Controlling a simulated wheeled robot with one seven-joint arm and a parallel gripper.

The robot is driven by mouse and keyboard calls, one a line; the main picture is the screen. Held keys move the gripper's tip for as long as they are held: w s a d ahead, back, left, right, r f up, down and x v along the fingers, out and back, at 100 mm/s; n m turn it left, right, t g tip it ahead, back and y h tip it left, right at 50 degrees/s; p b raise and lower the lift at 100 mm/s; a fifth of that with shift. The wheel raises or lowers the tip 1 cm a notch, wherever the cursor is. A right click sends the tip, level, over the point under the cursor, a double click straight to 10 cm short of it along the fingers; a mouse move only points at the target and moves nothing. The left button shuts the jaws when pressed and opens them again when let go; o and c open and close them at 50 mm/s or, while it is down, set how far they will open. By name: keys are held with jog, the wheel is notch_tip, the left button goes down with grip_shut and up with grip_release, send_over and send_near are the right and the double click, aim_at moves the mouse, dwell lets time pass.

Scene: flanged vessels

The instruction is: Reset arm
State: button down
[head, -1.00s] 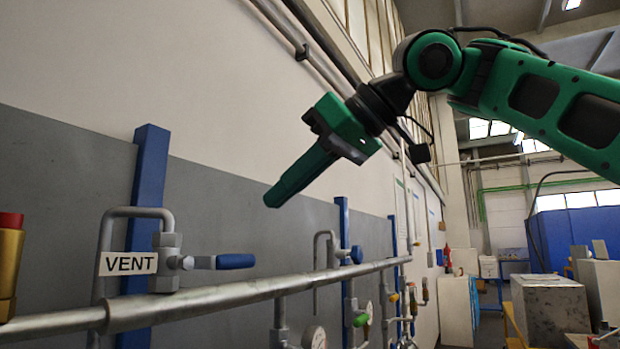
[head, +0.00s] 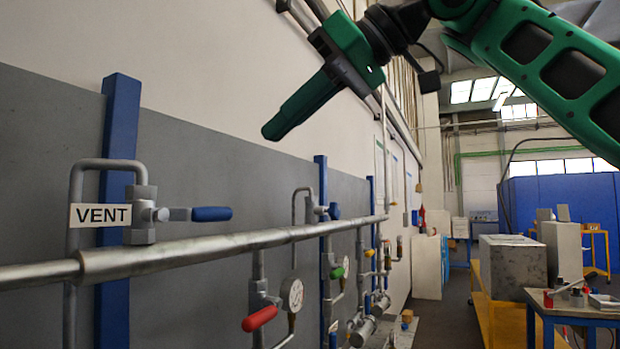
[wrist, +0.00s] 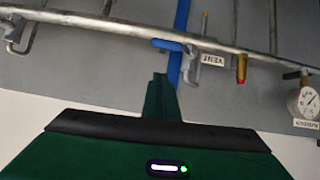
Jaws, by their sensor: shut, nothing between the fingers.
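My gripper (head: 272,130) is green with dark parts and hangs in the air at the upper middle of the head view, its fingers together and pointing down to the left. It appears above the grey pipe and touches nothing that I can see. In the wrist view my gripper (wrist: 160,80) points up the picture toward the pipe, its fingers closed with nothing between them. A valve with a blue handle (head: 211,214) and a VENT label (head: 101,216) sits on the pipe, left of and below the gripper. The VENT label also shows in the wrist view (wrist: 212,59).
The grey pipe (head: 200,247) runs along the wall, with blue posts (head: 118,150) behind it. Below it are a red handle (head: 260,318) and a gauge (head: 292,294). A grey block (head: 512,265) and a table (head: 600,312) stand at right. The floor between is largely clear.

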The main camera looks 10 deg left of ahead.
jog(key=w+d+f+m+h, duration=0.3)
jog(key=w+f+m, duration=0.1)
jog(key=w+f, duration=0.4)
jog(key=w+d+f+m+t+h, duration=0.1)
jog(key=w+d+f+m+h, duration=0.25)
jog(key=d+f, duration=0.7)
jog(key=w+d+f+m+h, duration=0.2)
jog(key=d+f+m, duration=0.3)
jog(key=d+f, duration=0.6)
jog(key=s+d+f+m+g+h, duration=0.1)
jog(key=s+d+f+m, duration=0.1)
jog(key=d+f, duration=0.3)
jog(key=s+d+f+m, duration=0.1)
jog(key=s+d+f, duration=0.25)
jog(key=d, duration=0.45)
jog(key=s+d+f+m+g, duration=0.1)
jog(key=s+d+f+m, duration=0.1)
jog(key=s+d+f, duration=0.2)
jog(key=s+d+f+m+g, duration=0.1)
jog(key=s+d+f, duration=0.4)
jog(key=s+f, duration=0.4)
jog(key=s+d+f+m+g+h, duration=0.1)
jog(key=s+d+f, duration=0.3)
jog(key=s, duration=0.5)
notch_tip(320, 180, down, 2)
jog(key=shift+s+d+f+m+g, duration=0.3)
jog(key=shift+d+m+g, duration=0.1)
jog(key=shift+m, duration=0.45)
